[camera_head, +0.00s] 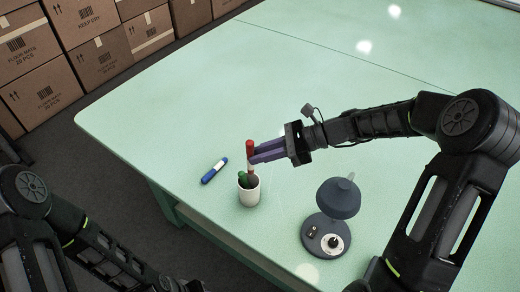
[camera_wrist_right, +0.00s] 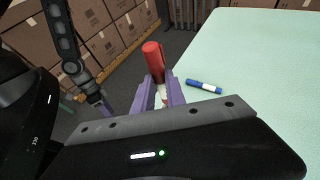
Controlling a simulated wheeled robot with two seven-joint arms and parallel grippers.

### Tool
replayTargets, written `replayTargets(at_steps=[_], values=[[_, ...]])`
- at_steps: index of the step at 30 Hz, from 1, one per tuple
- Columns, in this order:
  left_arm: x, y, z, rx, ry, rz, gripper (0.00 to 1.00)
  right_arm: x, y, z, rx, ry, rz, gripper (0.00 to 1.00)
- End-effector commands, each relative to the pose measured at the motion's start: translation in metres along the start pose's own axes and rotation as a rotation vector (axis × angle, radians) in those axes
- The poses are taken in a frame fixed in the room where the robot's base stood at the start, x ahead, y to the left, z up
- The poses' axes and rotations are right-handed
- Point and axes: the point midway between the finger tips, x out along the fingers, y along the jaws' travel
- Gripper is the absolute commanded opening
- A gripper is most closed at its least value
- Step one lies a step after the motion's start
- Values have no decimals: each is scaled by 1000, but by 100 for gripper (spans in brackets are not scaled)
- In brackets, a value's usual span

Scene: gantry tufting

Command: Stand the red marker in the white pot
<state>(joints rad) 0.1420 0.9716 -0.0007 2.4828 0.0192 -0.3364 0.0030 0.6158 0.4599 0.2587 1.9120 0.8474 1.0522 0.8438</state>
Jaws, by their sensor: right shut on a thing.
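The red marker (camera_head: 250,146) is upright with its red cap up, held between the purple fingers of my right gripper (camera_head: 252,155). In the right wrist view the marker (camera_wrist_right: 153,58) rises between the fingers (camera_wrist_right: 161,95). The white pot (camera_head: 249,196) stands on the table directly below it in the head view. A green marker (camera_head: 242,177) leans in the pot. The red marker's lower end is at the pot's mouth; I cannot tell how far it is inside. My left gripper (camera_wrist_right: 106,107) shows small in the right wrist view, its jaws unclear.
A blue marker (camera_head: 214,171) lies on the green table (camera_head: 190,118) left of the pot; it also shows in the right wrist view (camera_wrist_right: 204,87). A dark grey lamp (camera_head: 336,200) stands right of the pot. Cardboard boxes (camera_head: 100,50) are stacked beyond the table. The far tabletop is clear.

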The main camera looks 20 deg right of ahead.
Motion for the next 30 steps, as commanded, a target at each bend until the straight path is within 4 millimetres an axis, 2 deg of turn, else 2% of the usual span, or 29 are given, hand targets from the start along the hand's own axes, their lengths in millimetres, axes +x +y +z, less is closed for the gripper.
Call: replayTargets(at_steps=[3, 12, 30], values=[[8, -2, 0, 1, 2, 2, 41, 6, 0, -14, 1, -1, 1, 0], [29, -6, -1, 5, 9, 9, 41, 16, 0, -38, 1, 0, -1, 0], [52, -12, -5, 12, 18, 18, 41, 34, 0, -79, 0, 0, 0, 0]])
